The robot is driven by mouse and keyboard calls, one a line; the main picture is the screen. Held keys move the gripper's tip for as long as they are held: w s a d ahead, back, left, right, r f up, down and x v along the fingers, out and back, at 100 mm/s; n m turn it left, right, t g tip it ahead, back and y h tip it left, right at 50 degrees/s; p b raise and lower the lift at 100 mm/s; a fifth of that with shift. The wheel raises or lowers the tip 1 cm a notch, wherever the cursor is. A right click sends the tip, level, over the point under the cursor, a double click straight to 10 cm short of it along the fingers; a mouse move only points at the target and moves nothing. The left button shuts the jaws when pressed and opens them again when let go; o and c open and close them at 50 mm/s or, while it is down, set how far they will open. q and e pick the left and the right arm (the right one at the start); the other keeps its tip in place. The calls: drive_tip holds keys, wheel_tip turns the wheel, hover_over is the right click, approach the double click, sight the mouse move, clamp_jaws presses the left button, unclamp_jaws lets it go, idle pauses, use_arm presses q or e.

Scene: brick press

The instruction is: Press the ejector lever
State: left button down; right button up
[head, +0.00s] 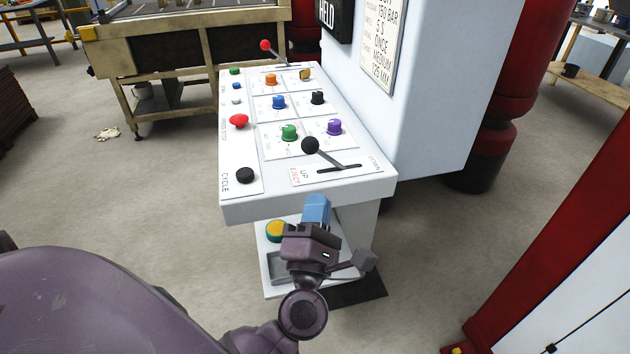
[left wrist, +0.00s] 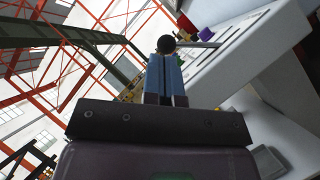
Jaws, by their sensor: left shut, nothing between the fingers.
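The ejector lever (head: 324,156) is a grey rod with a black ball knob. It leans to the left out of a slot marked UP and DOWN, with red EJECT lettering, at the front right of the white control panel (head: 235,208). My left gripper (head: 317,200) has blue fingers that are shut and empty. It is in front of the panel's front edge, apart from the lever and nearer to me. In the left wrist view the black knob (left wrist: 166,44) shows just past the fingertips (left wrist: 164,58). My right gripper is out of view.
A second lever with a red ball (head: 265,45) stands at the far end. The white machine cabinet (head: 420,90) rises to the right. A yellow-green button (head: 276,231) is below.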

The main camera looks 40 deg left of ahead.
sight(322, 156)
use_arm(q)
drive_tip(key=f+n+g+y, duration=0.1)
drive_tip(key=n, duration=0.2)
drive_tip(key=a+f+n+g+y+b, duration=0.1)
drive_tip(key=n+g, duration=0.1)
drive_tip(key=n, duration=0.1)
drive_tip(key=f+n+g+y+b, duration=0.1)
drive_tip(key=n+g, duration=0.1)
drive_tip(key=n, duration=0.2)
drive_tip(key=shift+w+a+f+y, duration=0.1)
drive_tip(key=shift+w+a+y, duration=0.2)
drive_tip(key=shift+a+y, duration=0.1)
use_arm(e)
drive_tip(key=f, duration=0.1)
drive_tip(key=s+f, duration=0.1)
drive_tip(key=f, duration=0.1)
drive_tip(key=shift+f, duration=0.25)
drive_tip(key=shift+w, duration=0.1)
use_arm(q)
drive_tip(key=shift+p+x, duration=0.55)
drive_tip(key=shift+x, duration=4.45)
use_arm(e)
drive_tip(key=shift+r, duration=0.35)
use_arm(q)
drive_tip(key=shift+d, duration=0.1)
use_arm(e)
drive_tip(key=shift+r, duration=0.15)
